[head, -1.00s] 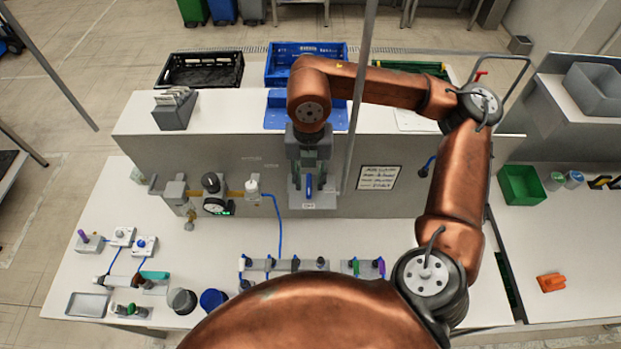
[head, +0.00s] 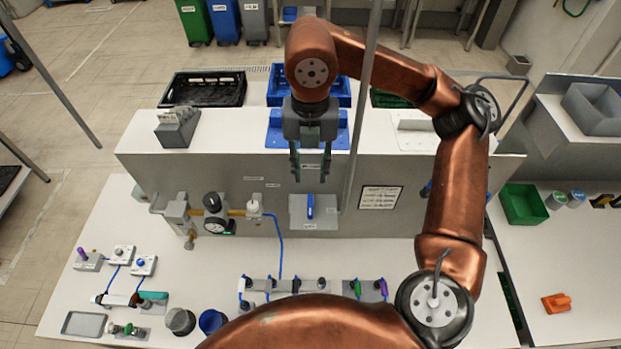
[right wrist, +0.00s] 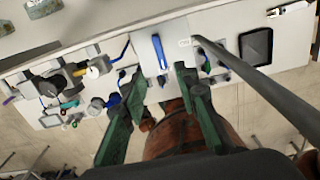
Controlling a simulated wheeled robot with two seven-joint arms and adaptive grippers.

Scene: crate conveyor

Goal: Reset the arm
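My right gripper (head: 311,178) hangs fingers-down in the head view, in front of the blue holder on the grey wall's top. Its two green fingers are apart with nothing between them. Below the fingertips, clear of them, is a grey plate (head: 297,212) with an upright blue handle (head: 310,206). In the right wrist view, the open fingers (right wrist: 160,76) point toward the blue handle (right wrist: 159,50), with a gap between. My left gripper is not in view.
A thin grey pole (head: 362,110) stands just right of the gripper. A gauge and valve assembly (head: 214,222) is on the wall's left. Blue (head: 343,92) and black (head: 205,76) crates lie behind. Small fixtures cover the white bench (head: 120,215); a green bin (head: 520,203) stands right.

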